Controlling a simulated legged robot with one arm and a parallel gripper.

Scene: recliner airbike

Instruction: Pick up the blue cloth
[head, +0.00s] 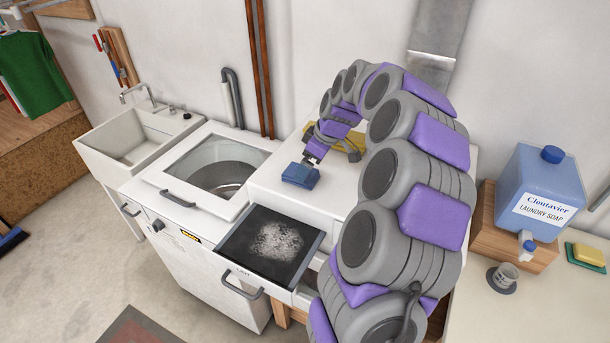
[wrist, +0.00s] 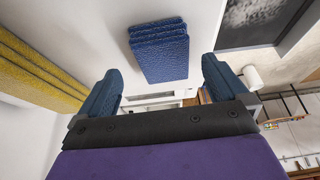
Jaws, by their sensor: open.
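The blue cloth (head: 300,175) is a small folded stack on the white cabinet top, near its front left edge. In the wrist view the blue cloth (wrist: 160,50) lies ahead of my gripper, roughly centred between the fingers, with a visible gap. My gripper (head: 312,158) is just above and behind the cloth in the head view. In the wrist view my gripper (wrist: 165,85) has its two dark blue fingertips wide apart with nothing between them.
A yellow cloth (head: 350,145) lies behind my gripper and also shows in the wrist view (wrist: 35,70). An open drawer (head: 305,292) with white powder juts out below. A soap jug (head: 540,190) stands right.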

